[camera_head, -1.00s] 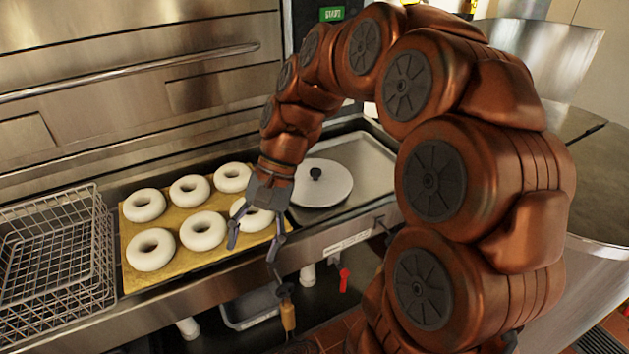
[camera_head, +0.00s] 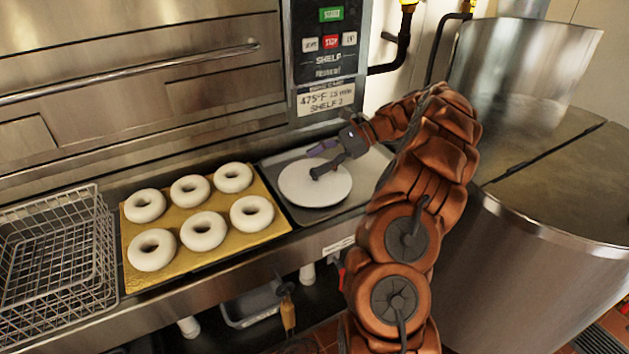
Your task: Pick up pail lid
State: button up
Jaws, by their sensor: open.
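The pail lid (camera_head: 322,195) is a round, flat, pale disc lying on a metal tray (camera_head: 372,170) right of the bagels. My gripper (camera_head: 314,163) is open over the far part of the lid, with its fingers pointing left and slightly down. The near finger covers the lid's centre, where its dark knob is hidden or merges with the fingertip. I cannot tell whether the fingers touch the lid.
Several pale bagels (camera_head: 203,230) lie on a golden board (camera_head: 225,255) left of the lid. Wire baskets (camera_head: 60,260) stand at the far left. An oven control panel (camera_head: 327,45) rises behind the tray. Large steel kettles (camera_head: 520,60) stand at the right.

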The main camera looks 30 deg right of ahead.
aim_at(340, 177)
jog(key=d+f, duration=0.1)
jog(key=d, duration=0.1)
jog(key=d+f+m+t, duration=0.1)
jog(key=d, duration=0.1)
jog(key=d+m, duration=0.1)
jog(key=d, duration=0.1)
jog(key=shift+s+d+f+t, duration=0.3)
jog(key=shift+d+f+t, duration=0.1)
jog(key=shift+m, duration=0.3)
jog(key=shift+p+x, duration=1.4)
jog(key=shift+x, duration=2.5)
grip_shut()
